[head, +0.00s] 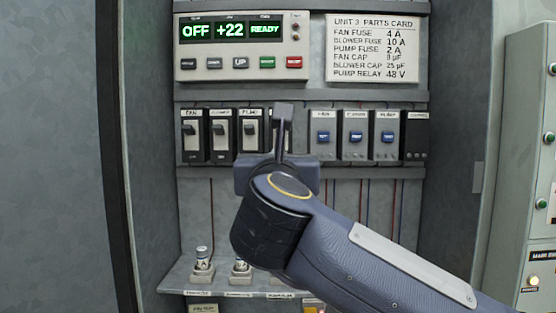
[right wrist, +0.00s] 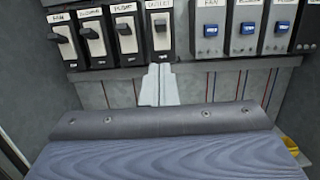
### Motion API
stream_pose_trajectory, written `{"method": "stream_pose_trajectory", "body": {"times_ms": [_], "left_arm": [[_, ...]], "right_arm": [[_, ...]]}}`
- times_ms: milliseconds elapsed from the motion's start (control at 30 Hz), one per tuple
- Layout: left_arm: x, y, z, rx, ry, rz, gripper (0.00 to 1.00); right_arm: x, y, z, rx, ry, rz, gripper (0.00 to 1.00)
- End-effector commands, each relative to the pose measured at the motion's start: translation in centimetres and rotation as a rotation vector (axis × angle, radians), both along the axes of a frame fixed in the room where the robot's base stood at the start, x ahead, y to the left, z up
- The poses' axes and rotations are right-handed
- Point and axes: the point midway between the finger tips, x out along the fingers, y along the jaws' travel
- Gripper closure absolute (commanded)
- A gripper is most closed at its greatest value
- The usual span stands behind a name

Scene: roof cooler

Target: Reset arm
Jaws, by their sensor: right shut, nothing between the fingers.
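My right gripper (head: 284,112) is shut and empty, and it also shows in the right wrist view (right wrist: 160,70). Its fingertips point at the row of black switches, at the bottom of the outlet switch (right wrist: 158,32). I cannot tell whether they touch it. In the head view the gripper covers most of that switch. The fan switch (head: 192,135), the second switch (head: 221,135) and the pump switch (head: 250,130) stand to its left. My right arm reaches in from the lower right. My left gripper is not in view.
Grey modules with blue buttons (head: 355,137) sit right of the switches. Above are a display panel (head: 241,47) reading OFF, +22, READY, and a parts card (head: 373,48). A lower shelf (head: 172,284) holds small fuse-like parts (head: 203,262). Cabinet walls bound both sides.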

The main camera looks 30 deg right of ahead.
Motion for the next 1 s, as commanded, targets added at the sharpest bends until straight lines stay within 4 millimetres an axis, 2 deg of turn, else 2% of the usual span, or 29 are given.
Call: {"method": "stream_pose_trajectory", "body": {"times_ms": [367, 467, 567, 667, 767, 800, 867, 900, 967, 1000], "left_arm": [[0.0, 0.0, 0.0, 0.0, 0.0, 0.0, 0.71], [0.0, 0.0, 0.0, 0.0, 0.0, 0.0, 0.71], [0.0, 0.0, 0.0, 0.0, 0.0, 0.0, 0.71], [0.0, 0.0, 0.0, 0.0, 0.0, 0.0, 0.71], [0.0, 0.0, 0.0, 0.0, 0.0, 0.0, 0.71], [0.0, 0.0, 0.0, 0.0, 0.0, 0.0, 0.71], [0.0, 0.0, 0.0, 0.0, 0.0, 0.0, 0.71], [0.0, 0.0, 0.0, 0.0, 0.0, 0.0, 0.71], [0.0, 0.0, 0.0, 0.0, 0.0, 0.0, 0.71], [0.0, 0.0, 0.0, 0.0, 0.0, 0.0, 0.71]], "right_arm": [[0.0, 0.0, 0.1, -0.041, -0.002, 0.005, 1.0], [-0.1, 0.3, 0.5, -0.218, 0.001, 0.03, 1.0], [-0.3, 1.6, -0.1, -0.563, 0.031, 0.081, 1.0], [-0.7, 4.0, -3.5, -1.003, 0.117, 0.162, 1.0], [-1.5, 6.4, -9.9, -1.434, 0.235, 0.283, 1.0], [-2.1, 7.0, -12.9, -1.585, 0.282, 0.341, 1.0], [-3.2, 7.8, -17.4, -1.779, 0.344, 0.434, 1.0], [-4.0, 8.0, -20.3, -1.892, 0.382, 0.502, 1.0], [-5.6, 8.2, -24.7, -2.046, 0.433, 0.609, 1.0], [-6.8, 8.2, -27.5, -2.139, 0.463, 0.687, 1.0]]}}
